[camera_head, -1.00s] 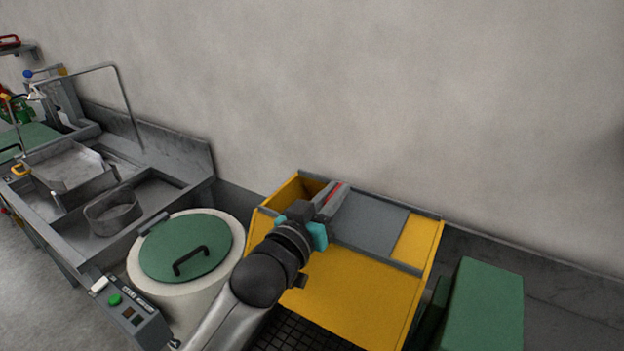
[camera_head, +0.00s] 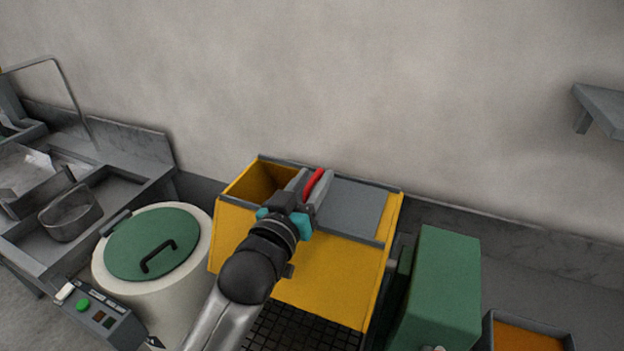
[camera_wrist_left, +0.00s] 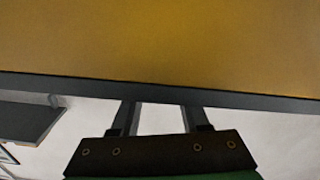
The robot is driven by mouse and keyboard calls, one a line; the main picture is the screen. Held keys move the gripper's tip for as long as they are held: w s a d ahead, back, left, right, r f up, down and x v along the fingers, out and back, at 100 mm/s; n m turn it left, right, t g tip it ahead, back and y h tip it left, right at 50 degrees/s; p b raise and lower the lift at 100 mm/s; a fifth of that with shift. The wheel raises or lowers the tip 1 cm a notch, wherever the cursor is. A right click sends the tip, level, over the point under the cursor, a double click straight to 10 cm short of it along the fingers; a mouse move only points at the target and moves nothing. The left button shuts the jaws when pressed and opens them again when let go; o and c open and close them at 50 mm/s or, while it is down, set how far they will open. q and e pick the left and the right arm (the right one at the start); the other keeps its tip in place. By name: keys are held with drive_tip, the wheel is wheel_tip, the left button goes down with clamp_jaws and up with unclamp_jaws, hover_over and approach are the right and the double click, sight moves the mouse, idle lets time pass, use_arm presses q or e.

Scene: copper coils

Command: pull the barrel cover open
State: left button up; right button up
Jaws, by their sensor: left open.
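The barrel (camera_head: 190,270) is cream-white and stands at the lower left. Its round green cover (camera_head: 180,262) lies flat on top, with a black bar handle (camera_head: 158,256) standing on it. My left gripper (camera_head: 316,190) is open above the yellow bin, to the right of and apart from the barrel cover. A red piece (camera_head: 318,184) shows at its fingers; I cannot tell whether it belongs to the gripper. The left wrist view shows neither the barrel nor its cover.
The yellow bin (camera_head: 325,275) has a grey panel (camera_head: 352,204) over part of its top. A green box (camera_head: 440,290) stands right of it. A control box (camera_head: 98,312) with a green button sits before the barrel, and a grey sink bench (camera_head: 120,190) behind it.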

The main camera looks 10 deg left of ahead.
use_arm(q)
drive_tip(key=s, duration=0.3)
drive_tip(key=s+a+b, duration=0.1)
drive_tip(key=s, duration=0.6)
drive_tip(key=shift+a+f+b, duration=0.1)
drive_tip(key=shift+a+b, duration=0.1)
drive_tip(key=shift+b, duration=0.2)
drive_tip(key=shift+s+a+p, duration=0.2)
drive_tip(key=shift+s+p, duration=0.35)
drive_tip(key=shift+s, duration=0.75)
drive_tip(key=shift+s+a+p, duration=0.2)
drive_tip(key=shift+s+p, duration=0.3)
drive_tip(key=shift+s, duration=0.75)
